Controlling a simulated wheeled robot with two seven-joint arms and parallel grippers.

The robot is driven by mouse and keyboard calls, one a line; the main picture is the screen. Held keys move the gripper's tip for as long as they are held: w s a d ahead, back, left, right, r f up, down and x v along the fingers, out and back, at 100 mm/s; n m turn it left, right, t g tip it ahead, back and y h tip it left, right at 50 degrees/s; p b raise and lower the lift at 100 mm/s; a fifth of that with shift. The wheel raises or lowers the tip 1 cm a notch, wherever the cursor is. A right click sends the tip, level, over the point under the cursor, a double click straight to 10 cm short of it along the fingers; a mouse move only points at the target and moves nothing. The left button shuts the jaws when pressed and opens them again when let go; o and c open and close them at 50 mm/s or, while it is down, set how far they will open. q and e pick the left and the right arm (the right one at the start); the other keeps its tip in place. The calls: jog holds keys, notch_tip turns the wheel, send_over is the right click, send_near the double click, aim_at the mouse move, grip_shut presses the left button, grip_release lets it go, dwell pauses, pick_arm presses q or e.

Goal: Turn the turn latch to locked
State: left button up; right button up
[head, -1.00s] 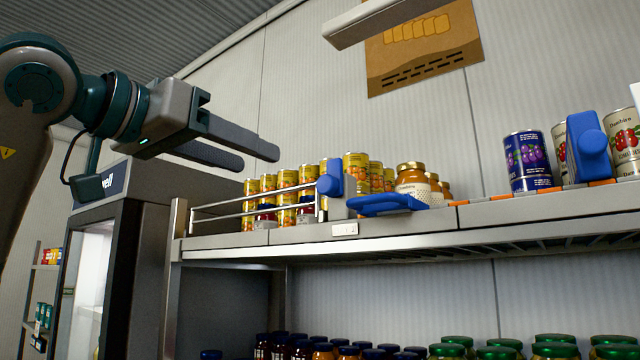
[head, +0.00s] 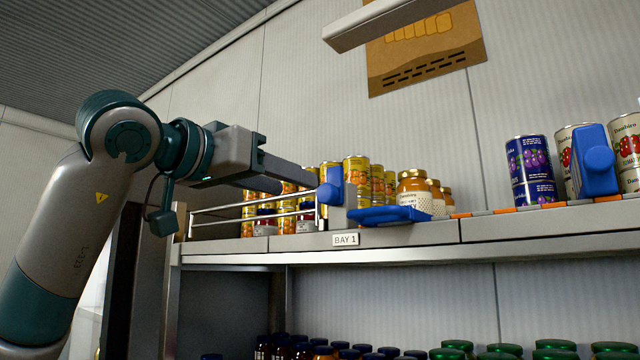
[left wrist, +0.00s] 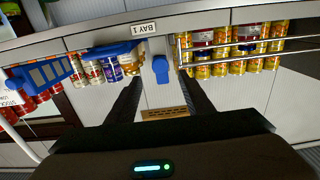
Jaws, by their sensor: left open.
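The turn latch (head: 331,186) is a blue rounded handle on a grey upright post at the shelf's front edge, beside the "BAY 1" label. In the left wrist view the blue latch (left wrist: 160,69) shows between my two finger tips. My left gripper (head: 306,182) is open, its dark fingers reaching from the left to the latch's left side. I cannot tell whether a finger touches it. The left gripper (left wrist: 163,80) also shows in the left wrist view, with nothing held. My right gripper is not in view.
A wire rail (head: 225,212) runs left of the latch, before yellow cans (head: 356,176). A flat blue piece (head: 390,215) juts out just right of it. A lower shelf holds jars (head: 455,346).

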aim_at(324, 194)
pick_arm(q)
jog(key=p+x, duration=0.3)
jog(key=x, duration=0.5)
jog(key=shift+w+d+r, duration=0.1)
jog(key=shift+w+d, duration=0.25)
jog(key=shift+w, duration=0.2)
jog(key=shift+c, duration=0.2)
jog(key=c, duration=1)
